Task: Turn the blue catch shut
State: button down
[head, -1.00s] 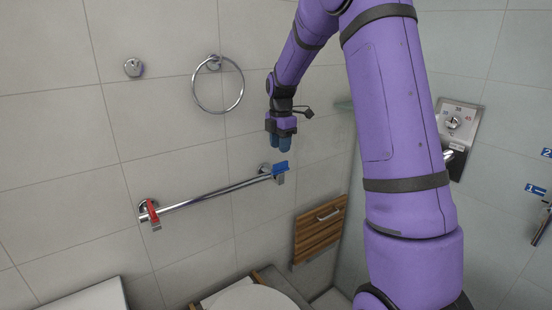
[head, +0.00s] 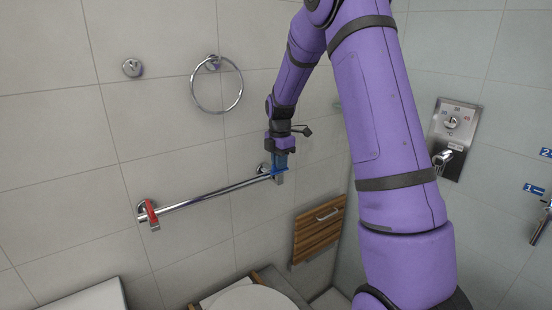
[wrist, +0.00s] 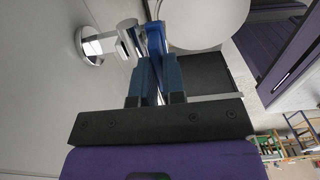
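The blue catch (wrist: 154,38) is at the right end of a chrome rail on the wall. In the head view the blue catch (head: 267,171) is partly hidden behind my fingers. My gripper (head: 283,162) points down over it. In the wrist view my gripper's two blue fingers (wrist: 155,72) lie on either side of the catch, with its near part between them. The gap is narrow, and I cannot tell whether the fingers press on it. A grey piece (head: 279,180) shows below the catch.
The chrome rail (head: 210,195) runs left to a red catch (head: 151,213). A towel ring (head: 217,92) hangs above it. A wooden folding panel (head: 318,230) is at lower right, and a white toilet (head: 262,299) is below.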

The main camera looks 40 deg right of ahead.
jog(key=shift+m, duration=0.4)
jog(key=m, duration=0.3)
jog(key=shift+m, duration=0.4)
jog(key=m, duration=0.4)
jog(key=shift+m, duration=0.3)
jog(key=m, duration=0.8)
jog(key=shift+f+m, duration=0.1)
jog(key=shift+m, duration=0.2)
jog(key=c, duration=1.2)
grip_release()
jog(key=shift+s+a, duration=0.1)
